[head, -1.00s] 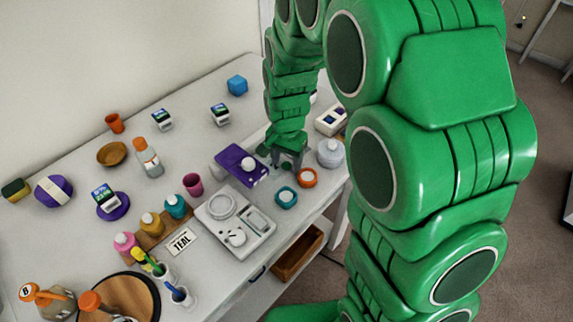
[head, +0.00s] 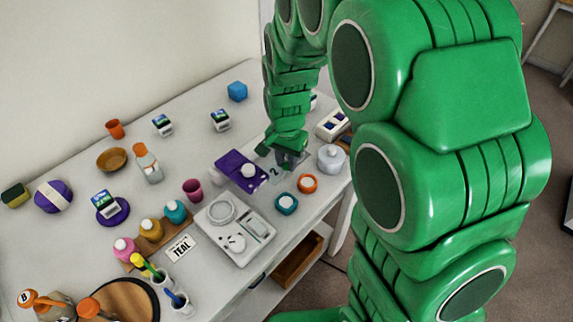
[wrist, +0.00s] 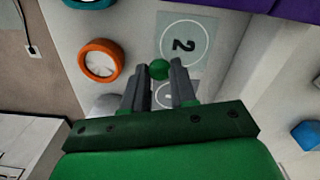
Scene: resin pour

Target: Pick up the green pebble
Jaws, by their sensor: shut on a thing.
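The green pebble (wrist: 159,69) is a small round dark-green piece between the fingertips of my gripper (wrist: 156,75) in the wrist view. My gripper is shut on it. Beyond it lies a pale square mat marked "2" (wrist: 184,42), with another numbered square marked "1" (wrist: 166,95) partly hidden by the fingers. In the head view my gripper (head: 288,158) is over the right part of the table, by the mat, and the pebble cannot be made out there.
A purple tray (head: 234,168) with a white knob is just left of my gripper. An orange ring (head: 307,183), a teal ring (head: 287,204) and a grey lidded jar (head: 331,158) stand close by. A white scale (head: 222,238) is nearer the front.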

